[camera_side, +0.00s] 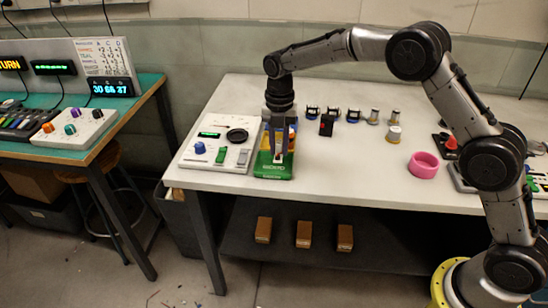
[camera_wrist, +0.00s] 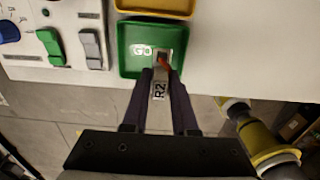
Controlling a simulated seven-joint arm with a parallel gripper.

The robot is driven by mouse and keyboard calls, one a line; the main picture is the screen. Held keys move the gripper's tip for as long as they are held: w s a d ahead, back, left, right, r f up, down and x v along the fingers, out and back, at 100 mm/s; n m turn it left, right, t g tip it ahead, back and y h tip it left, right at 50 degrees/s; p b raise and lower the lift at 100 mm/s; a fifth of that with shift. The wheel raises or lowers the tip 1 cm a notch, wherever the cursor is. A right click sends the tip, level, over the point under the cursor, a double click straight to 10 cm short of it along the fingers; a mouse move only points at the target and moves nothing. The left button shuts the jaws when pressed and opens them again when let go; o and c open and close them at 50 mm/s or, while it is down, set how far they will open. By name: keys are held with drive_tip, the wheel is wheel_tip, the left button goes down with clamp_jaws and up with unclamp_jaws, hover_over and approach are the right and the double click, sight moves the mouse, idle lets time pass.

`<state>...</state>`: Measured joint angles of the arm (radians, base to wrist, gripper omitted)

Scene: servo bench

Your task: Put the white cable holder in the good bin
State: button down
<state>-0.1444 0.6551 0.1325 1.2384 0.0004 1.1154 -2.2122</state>
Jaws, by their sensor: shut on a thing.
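My gripper (camera_side: 278,128) points down over the green bin (camera_side: 284,170) at the left part of the white table. In the wrist view, its two dark fingers (camera_wrist: 161,78) are shut on a pale, narrow piece marked R2, which I take for the white cable holder (camera_wrist: 159,89). The holder's far end, with a small orange-red bit near it, overlaps the green bin (camera_wrist: 130,65) in that view. White letters "GO" show on the bin's floor, and the rest is hidden. I cannot tell how high the holder is above the floor.
A yellow bin (camera_wrist: 155,6) adjoins the green one. A white control panel (camera_side: 220,143) with switches stands just left of the bins.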

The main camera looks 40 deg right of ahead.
sight(274, 168)
drive_tip(key=shift+w+a+f, duration=0.15)
drive_tip(key=shift+w+f, duration=0.8)
drive_tip(key=shift+f, duration=1.65)
drive_tip(key=shift+f, duration=0.15)
drive_tip(key=c, duration=0.7)
unclamp_jaws()
drive_tip(key=shift+s, duration=0.1)
wheel_tip(274, 168, up, 12)
drive_tip(key=shift+r, duration=0.2)
